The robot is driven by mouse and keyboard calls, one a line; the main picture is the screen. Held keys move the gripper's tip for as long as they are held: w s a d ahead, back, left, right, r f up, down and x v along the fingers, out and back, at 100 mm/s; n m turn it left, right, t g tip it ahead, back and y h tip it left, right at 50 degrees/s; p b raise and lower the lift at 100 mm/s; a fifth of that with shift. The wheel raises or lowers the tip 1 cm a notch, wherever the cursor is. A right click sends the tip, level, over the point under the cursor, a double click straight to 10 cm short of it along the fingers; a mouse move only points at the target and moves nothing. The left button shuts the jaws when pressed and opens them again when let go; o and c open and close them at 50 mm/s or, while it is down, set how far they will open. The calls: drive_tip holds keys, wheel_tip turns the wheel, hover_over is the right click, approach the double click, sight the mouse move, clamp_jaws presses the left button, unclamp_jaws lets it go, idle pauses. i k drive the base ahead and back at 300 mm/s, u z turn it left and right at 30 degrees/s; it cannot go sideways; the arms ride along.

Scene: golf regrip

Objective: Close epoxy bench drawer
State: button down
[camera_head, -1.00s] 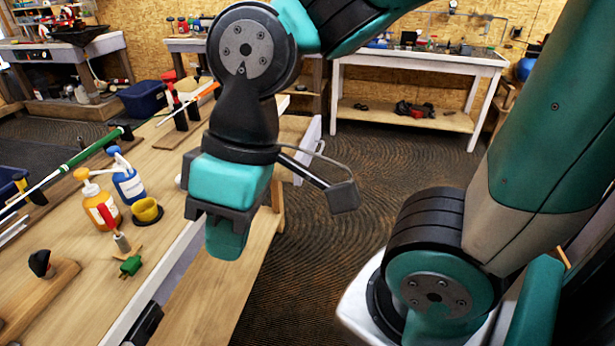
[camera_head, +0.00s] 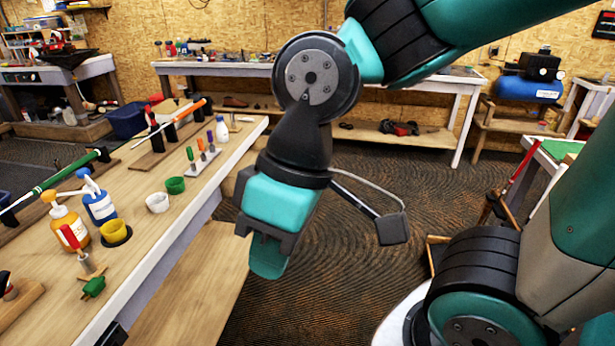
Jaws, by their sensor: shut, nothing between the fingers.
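The long wooden bench (camera_head: 137,180) with a white front edge runs along the left and carries orange and blue pump bottles. A dark handle-like piece (camera_head: 112,335) shows low on its front at the bottom edge. No open drawer front can be made out now; part of the bench's far front is hidden behind my arm. My gripper (camera_head: 266,262) is shut and empty, pointing down beside the bench's front, to its right in the picture. It appears apart from the bench.
The orange pump bottle (camera_head: 68,222), blue pump bottle (camera_head: 97,203) and yellow cup (camera_head: 114,232) stand near the bench edge. A low wooden surface (camera_head: 190,300) extends below the bench. The patterned floor (camera_head: 345,250) right of my gripper is clear. Another bench (camera_head: 420,85) stands behind.

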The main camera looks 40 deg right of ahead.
sight(227, 186)
drive_tip(key=z, duration=0.3)
drive_tip(key=i, duration=1.3)
drive_tip(key=u, duration=0.3)
